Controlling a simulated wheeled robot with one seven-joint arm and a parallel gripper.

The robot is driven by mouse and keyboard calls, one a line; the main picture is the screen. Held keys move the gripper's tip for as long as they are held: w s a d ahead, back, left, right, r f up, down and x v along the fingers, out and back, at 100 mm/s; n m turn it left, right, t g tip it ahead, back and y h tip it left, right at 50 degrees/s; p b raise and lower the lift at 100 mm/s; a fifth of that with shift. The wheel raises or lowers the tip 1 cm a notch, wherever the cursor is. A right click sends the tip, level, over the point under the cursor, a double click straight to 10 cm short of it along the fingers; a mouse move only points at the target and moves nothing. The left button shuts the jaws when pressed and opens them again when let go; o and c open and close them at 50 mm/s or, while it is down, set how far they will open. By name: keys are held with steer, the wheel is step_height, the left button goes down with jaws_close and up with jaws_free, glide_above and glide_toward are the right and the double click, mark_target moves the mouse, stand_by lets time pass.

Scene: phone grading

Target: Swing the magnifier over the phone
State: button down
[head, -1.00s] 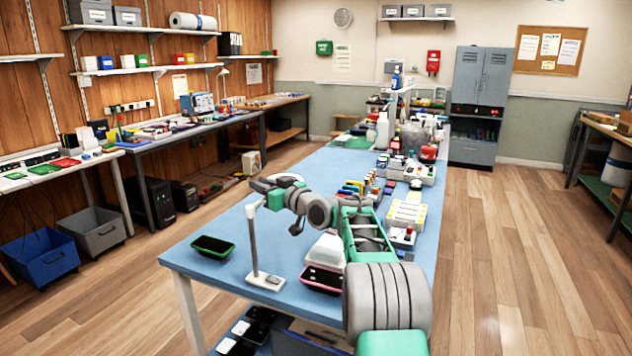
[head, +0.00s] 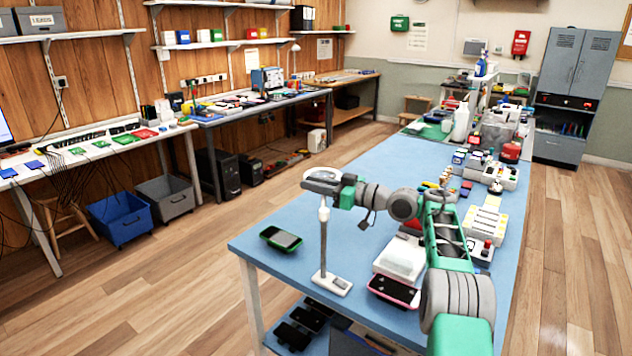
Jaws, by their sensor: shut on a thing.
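The magnifier stands at the near left of the blue table, with a white base, an upright post (head: 323,245) and a grey round head (head: 322,174) at the top. My gripper (head: 330,186) is at the magnifier's head, shut on it; its fingertips are small and partly hidden. The head is above and to the right of this tray.
A white box (head: 400,258) and a pink-rimmed tray (head: 394,291) stand right of the magnifier base, under my arm. Several bottles and boxes fill the table's right side and far end. The blue table top (head: 372,170) is clear behind the magnifier.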

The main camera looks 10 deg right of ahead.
steer(key=shift+d, duration=0.15)
steer(key=shift+d, duration=0.15)
steer(key=c, duration=1.5)
jaws_free()
steer(key=shift+d, duration=0.15)
steer(key=shift+o, duration=1)
